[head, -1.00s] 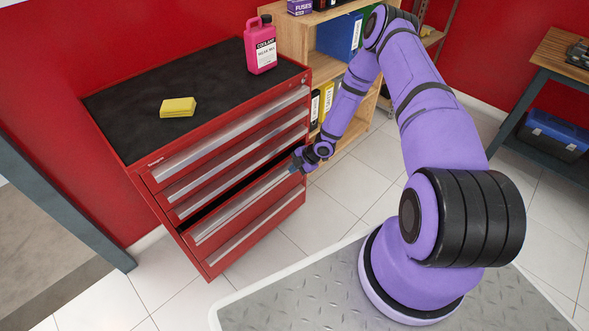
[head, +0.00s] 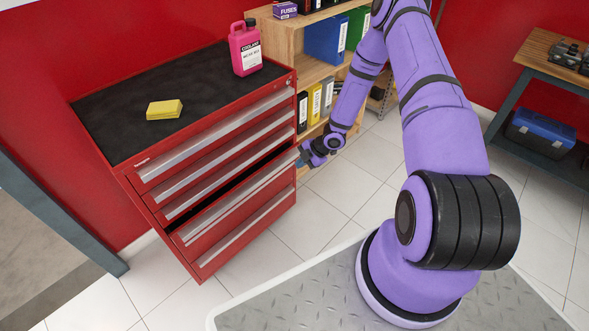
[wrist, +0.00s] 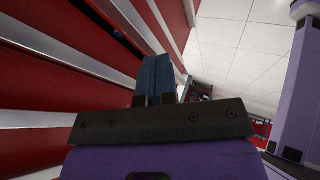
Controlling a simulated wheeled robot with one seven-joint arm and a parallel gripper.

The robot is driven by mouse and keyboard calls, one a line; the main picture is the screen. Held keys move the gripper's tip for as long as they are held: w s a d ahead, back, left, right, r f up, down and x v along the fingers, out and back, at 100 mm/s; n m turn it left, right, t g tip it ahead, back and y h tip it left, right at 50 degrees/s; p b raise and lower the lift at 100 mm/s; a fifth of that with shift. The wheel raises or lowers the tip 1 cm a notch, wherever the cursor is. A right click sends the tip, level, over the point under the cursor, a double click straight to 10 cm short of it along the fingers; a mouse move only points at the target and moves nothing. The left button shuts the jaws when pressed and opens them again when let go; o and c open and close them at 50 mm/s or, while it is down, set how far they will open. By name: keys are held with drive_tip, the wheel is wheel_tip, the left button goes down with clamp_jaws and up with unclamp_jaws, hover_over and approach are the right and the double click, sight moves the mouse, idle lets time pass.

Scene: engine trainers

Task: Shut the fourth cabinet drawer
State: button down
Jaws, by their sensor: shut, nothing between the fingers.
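The red cabinet (head: 128,178) has several drawers with silver handle strips. The fourth drawer (head: 240,202) from the top stands partly out, with a dark gap showing above its front. The drawers above it and the bottom drawer look shut. My gripper (head: 303,157) is at the right end of the fourth drawer's front. In the wrist view its blue-grey fingers (wrist: 157,78) are together and empty, close to red drawer fronts and silver strips. I cannot tell whether the fingertips touch the drawer.
A pink coolant jug (head: 245,50) and a yellow sponge (head: 164,109) are on the cabinet's black top. A wooden shelf (head: 287,45) with binders stands right of the cabinet, close behind my arm. Tiled floor (head: 310,215) in front is clear.

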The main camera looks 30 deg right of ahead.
drive_tip(key=r, duration=0.1)
drive_tip(key=m+t+h, duration=0.3)
drive_tip(key=m+t, duration=0.2)
drive_tip(key=m, duration=3)
approach(271, 176)
drive_tip(key=shift+x, duration=3.2)
drive_tip(key=shift+w+a+r, duration=0.1)
